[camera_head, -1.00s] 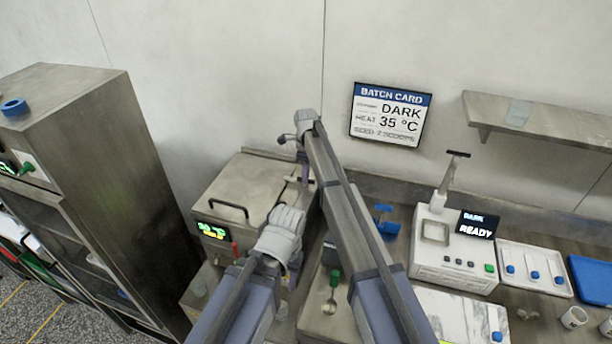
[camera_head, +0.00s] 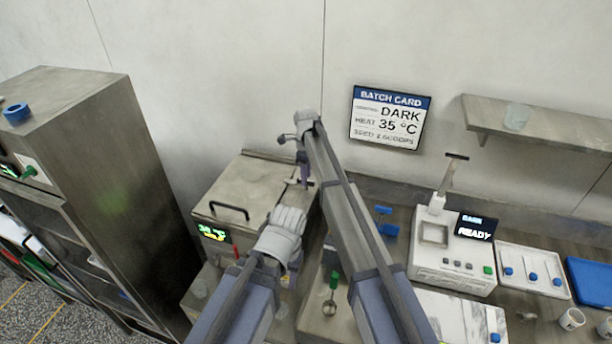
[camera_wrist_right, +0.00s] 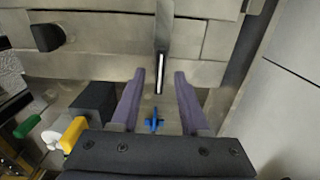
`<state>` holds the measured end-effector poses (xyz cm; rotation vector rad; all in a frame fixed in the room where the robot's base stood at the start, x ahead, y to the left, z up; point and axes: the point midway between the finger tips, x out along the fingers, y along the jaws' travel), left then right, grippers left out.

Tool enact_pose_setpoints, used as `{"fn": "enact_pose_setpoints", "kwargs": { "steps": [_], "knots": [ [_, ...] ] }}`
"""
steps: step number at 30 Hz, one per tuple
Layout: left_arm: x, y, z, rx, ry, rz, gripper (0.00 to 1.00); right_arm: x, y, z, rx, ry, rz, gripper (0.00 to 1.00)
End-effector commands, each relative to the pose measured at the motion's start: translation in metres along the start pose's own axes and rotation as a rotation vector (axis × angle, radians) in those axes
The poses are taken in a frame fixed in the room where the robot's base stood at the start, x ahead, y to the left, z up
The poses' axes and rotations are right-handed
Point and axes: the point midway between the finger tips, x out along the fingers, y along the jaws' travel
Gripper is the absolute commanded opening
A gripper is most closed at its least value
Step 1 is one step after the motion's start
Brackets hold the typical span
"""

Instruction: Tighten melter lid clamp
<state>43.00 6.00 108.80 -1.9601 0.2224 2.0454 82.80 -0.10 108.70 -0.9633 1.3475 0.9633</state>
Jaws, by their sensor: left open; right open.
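The melter is the steel box with a flat lid (camera_head: 250,190), a black handle and a green-lit display (camera_head: 212,232), left of centre in the head view. A small metal clamp bar (camera_head: 298,183) shows at the lid's right side. My right gripper (camera_head: 304,178) is there, pointing down beside the bar. In the right wrist view its fingers (camera_wrist_right: 158,105) are open, with an upright metal bar (camera_wrist_right: 161,72) just ahead, in line with the gap. I cannot tell whether they touch it. My left gripper (camera_head: 292,272) is lower, in front of the melter, its fingers mostly hidden.
A tall steel cabinet (camera_head: 100,150) stands left of the melter. A white machine (camera_head: 452,250) reading READY, a tray with blue-ended tools (camera_head: 535,272) and a blue tray (camera_head: 592,280) stand right. A small blue object (camera_wrist_right: 154,124) shows between the right fingers, apparently beyond them.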

Motion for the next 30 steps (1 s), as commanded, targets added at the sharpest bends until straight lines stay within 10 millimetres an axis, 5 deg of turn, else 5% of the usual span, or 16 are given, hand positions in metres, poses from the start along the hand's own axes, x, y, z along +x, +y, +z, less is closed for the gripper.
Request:
{"fn": "enact_pose_setpoints", "kwargs": {
  "steps": [13,30],
  "knots": [
    [-0.061,-0.006,0.004,-0.002,-0.002,0.001,0.5,-0.061,0.0,0.0,0.0,0.0,0.0,0.45],
    [-0.066,-0.006,0.004,-0.001,-0.002,0.001,0.5,-0.066,0.0,0.0,0.0,0.0,0.0,0.45]
  ]
}}
